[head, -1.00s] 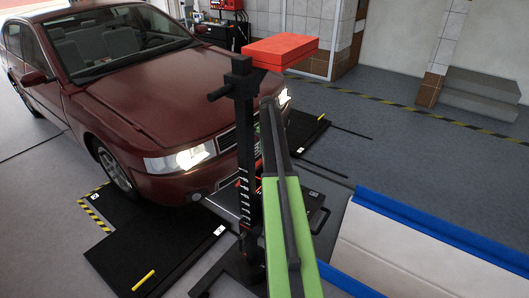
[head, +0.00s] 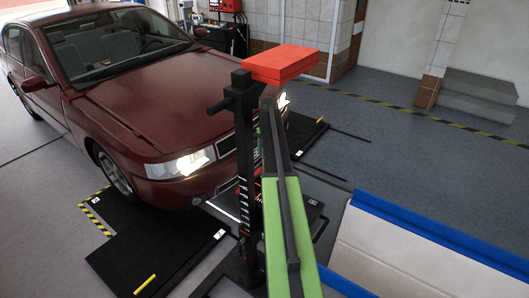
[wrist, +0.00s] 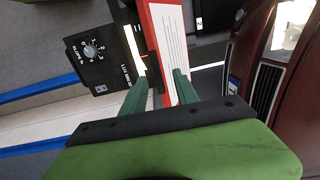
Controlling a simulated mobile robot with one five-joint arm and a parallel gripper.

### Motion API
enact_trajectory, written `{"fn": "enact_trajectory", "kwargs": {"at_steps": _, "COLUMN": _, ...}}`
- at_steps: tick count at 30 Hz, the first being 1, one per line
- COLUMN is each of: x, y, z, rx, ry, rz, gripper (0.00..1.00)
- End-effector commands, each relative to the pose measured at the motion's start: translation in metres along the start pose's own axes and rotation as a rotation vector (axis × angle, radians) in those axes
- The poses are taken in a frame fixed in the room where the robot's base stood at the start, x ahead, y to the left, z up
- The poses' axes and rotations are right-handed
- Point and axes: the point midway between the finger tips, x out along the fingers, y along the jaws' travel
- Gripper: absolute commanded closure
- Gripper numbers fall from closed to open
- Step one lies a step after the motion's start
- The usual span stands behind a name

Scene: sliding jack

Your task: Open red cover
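The red cover (head: 284,63) is a flat red lid on top of a black upright post (head: 245,150) in the head view. In the wrist view the red cover (wrist: 156,35) shows as a red edge with a white lined label inside it. My gripper (wrist: 162,77) has two green fingers set apart, with the cover's lower end showing between them. I cannot tell whether either finger touches it. In the head view my arm hides the fingers. A black panel with a slope dial (wrist: 90,50) lies left of the cover in the wrist view.
A dark red car (head: 130,90) with its headlights on stands left of and behind the post. Black floor plates (head: 160,250) lie in front of it. A blue-edged pit or ramp (head: 440,230) is at the right. Grey floor is clear behind it.

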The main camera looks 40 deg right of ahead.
Motion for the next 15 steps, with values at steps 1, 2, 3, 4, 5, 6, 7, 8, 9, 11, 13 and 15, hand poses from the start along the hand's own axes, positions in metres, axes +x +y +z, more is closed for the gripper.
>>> {"fn": "enact_trajectory", "kwargs": {"at_steps": 1, "x": -0.019, "y": 0.0, "z": 0.0, "rx": 0.0, "ry": 0.0, "rz": 0.0, "gripper": 0.64}}
{"fn": "enact_trajectory", "kwargs": {"at_steps": 2, "x": -0.024, "y": 0.0, "z": 0.0, "rx": 0.0, "ry": 0.001, "rz": 0.0, "gripper": 0.64}}
{"fn": "enact_trajectory", "kwargs": {"at_steps": 3, "x": -0.028, "y": 0.0, "z": 0.0, "rx": 0.0, "ry": 0.001, "rz": 0.0, "gripper": 0.64}}
{"fn": "enact_trajectory", "kwargs": {"at_steps": 4, "x": -0.03, "y": 0.0, "z": 0.0, "rx": 0.0, "ry": 0.001, "rz": -0.001, "gripper": 0.64}}
{"fn": "enact_trajectory", "kwargs": {"at_steps": 5, "x": -0.032, "y": 0.0, "z": 0.0, "rx": 0.0, "ry": 0.001, "rz": -0.001, "gripper": 0.64}}
{"fn": "enact_trajectory", "kwargs": {"at_steps": 6, "x": -0.032, "y": 0.0, "z": 0.0, "rx": 0.0, "ry": 0.001, "rz": -0.001, "gripper": 0.64}}
{"fn": "enact_trajectory", "kwargs": {"at_steps": 7, "x": -0.032, "y": 0.001, "z": 0.0, "rx": 0.0, "ry": 0.001, "rz": -0.001, "gripper": 0.64}}
{"fn": "enact_trajectory", "kwargs": {"at_steps": 8, "x": -0.031, "y": 0.001, "z": 0.0, "rx": 0.0, "ry": 0.001, "rz": -0.001, "gripper": 0.64}}
{"fn": "enact_trajectory", "kwargs": {"at_steps": 9, "x": -0.03, "y": 0.001, "z": 0.0, "rx": 0.0, "ry": 0.001, "rz": -0.001, "gripper": 0.64}}
{"fn": "enact_trajectory", "kwargs": {"at_steps": 11, "x": -0.029, "y": 0.001, "z": 0.0, "rx": 0.0, "ry": 0.001, "rz": -0.001, "gripper": 0.64}}
{"fn": "enact_trajectory", "kwargs": {"at_steps": 13, "x": -0.029, "y": 0.001, "z": 0.0, "rx": 0.0, "ry": 0.001, "rz": -0.001, "gripper": 0.64}}
{"fn": "enact_trajectory", "kwargs": {"at_steps": 15, "x": -0.029, "y": 0.001, "z": 0.0, "rx": -0.006, "ry": 0.001, "rz": -0.001, "gripper": 0.73}}
